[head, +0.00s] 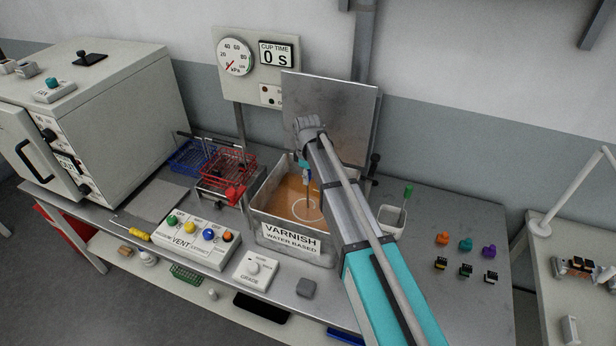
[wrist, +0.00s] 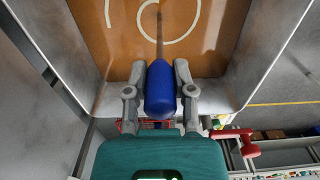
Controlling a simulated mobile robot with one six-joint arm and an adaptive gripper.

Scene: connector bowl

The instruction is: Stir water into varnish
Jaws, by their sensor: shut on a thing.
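The open metal varnish tank (head: 262,212), labelled "VARNISH WATER BASED", stands mid-bench with its lid raised behind. The orange-brown varnish (head: 285,195) has a pale ring-shaped mark on its surface; this mark also shows as a curved line in the wrist view (wrist: 190,32). My gripper (head: 307,166) is over the tank, pointing down. In the wrist view, my gripper (wrist: 161,78) is shut on the blue handle of a stirring tool (wrist: 161,92). Its thin shaft (wrist: 159,35) reaches toward the varnish; its tip is hard to make out. I cannot identify any water.
A white cup (head: 391,224) holding a green-handled tool stands right of the tank. Red and blue wire baskets (head: 228,168) are on the left. A vent button box (head: 196,240) and grade dial box (head: 256,270) sit in front. Small colored connectors (head: 465,244) lie right.

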